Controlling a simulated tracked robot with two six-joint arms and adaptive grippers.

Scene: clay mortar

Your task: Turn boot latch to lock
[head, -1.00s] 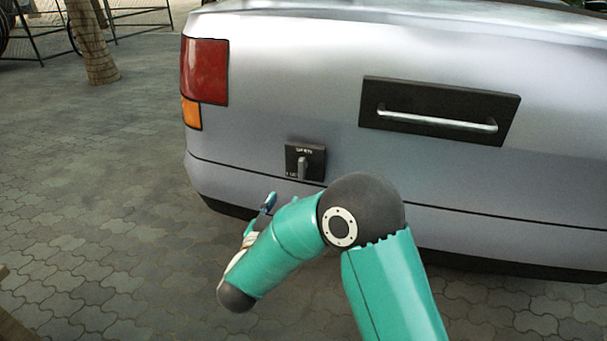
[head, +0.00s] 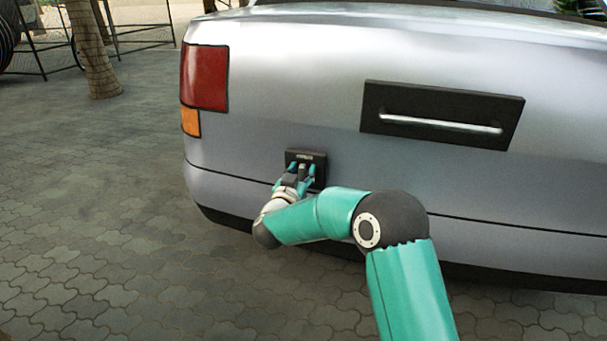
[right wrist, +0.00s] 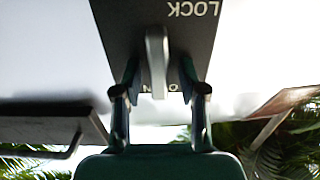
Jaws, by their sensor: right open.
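The boot latch is a black plate (head: 318,158) with a small grey knob (head: 303,168) on the rear of the silver car. In the right wrist view the knob (right wrist: 156,62) is a grey bar standing in line with the gripper, and the plate (right wrist: 125,25) carries the word LOCK, upside down, and a partly covered second label. My right gripper (head: 299,172) is at the plate. Its open fingers (right wrist: 158,92) stand on either side of the knob's end, with a gap visible on each side. My left gripper is not in view.
A black recessed panel with a silver bar handle (head: 440,123) is to the right of the latch. A red tail light (head: 204,77) is at the upper left. The car body (head: 270,90) fills the space ahead; paved ground (head: 100,220) is clear at left.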

